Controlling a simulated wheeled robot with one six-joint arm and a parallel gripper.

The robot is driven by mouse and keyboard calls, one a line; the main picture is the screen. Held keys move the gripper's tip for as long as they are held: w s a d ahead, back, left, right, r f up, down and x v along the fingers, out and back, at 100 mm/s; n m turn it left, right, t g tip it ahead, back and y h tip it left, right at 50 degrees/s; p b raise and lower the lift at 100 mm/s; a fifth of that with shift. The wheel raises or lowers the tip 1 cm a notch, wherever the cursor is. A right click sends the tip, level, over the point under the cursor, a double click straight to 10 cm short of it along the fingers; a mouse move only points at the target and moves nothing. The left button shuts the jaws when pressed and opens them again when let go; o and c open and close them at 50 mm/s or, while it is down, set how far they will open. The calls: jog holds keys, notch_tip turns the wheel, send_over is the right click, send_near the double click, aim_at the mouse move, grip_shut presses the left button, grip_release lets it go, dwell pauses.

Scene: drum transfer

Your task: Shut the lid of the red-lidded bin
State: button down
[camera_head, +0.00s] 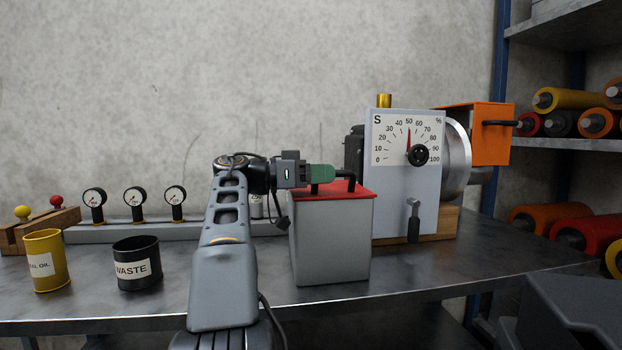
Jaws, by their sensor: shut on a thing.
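The grey bin (331,240) stands on the bench right of my arm. Its red lid (345,189) lies flat across the top, with no gap that I can see. A dark handle (352,181) stands up from the lid. My gripper (334,175), reaching in from the left just above the lid, is shut on this handle. The gripper's green and grey body hides part of the handle and the back of the lid.
A grey dial box (389,205) with a dark lever (413,225) stands close behind and right of the bin. A black waste cup (137,265), a yellow oil cup (46,262) and small gauges (134,197) are to the left. The bench front (440,281) is clear.

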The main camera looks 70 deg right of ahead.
jog(key=shift+f, duration=0.2)
jog(key=c, duration=1.1)
grip_release()
jog(key=shift+w+a+r, duration=0.15)
jog(key=shift+w+a, duration=0.1)
jog(key=shift+w, duration=0.15)
jog(key=p+v, duration=0.4)
jog(key=v, duration=0.8)
jog(key=shift+w+a, duration=0.25)
jog(key=shift+w, duration=0.1)
